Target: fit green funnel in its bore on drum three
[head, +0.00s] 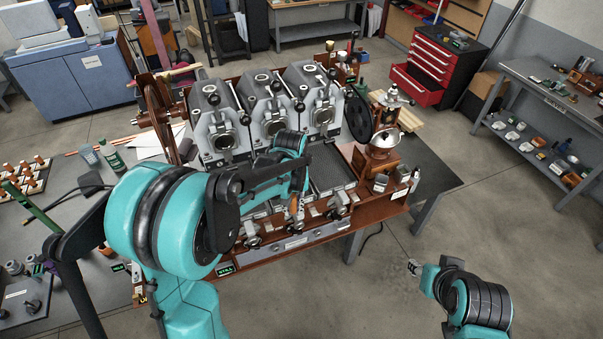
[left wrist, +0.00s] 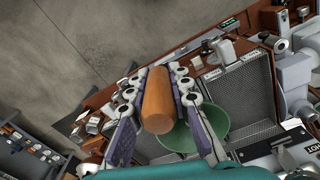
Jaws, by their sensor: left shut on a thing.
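My left gripper (head: 296,198) is low over the front of the roaster, beyond my teal arm. In the left wrist view its purple-padded fingers (left wrist: 160,84) are shut around an orange cylinder (left wrist: 158,105), which looks like the handle of the green funnel (left wrist: 213,122). The funnel's round green body shows beside and behind the orange part, over the roaster's mesh trays. In the head view my arm hides the funnel. Three grey drum units (head: 270,108) stand in a row behind; I cannot tell which is drum three. My right gripper (head: 414,268) is low at the right, its jaws too small to read.
Mesh trays (head: 332,166) lie before the drums. Small metal fittings (head: 338,204) line the brown front rail. A metal bowl (head: 385,139) stands on the right end. A red tool cabinet (head: 430,65) has an open drawer. The floor right of the bench is clear.

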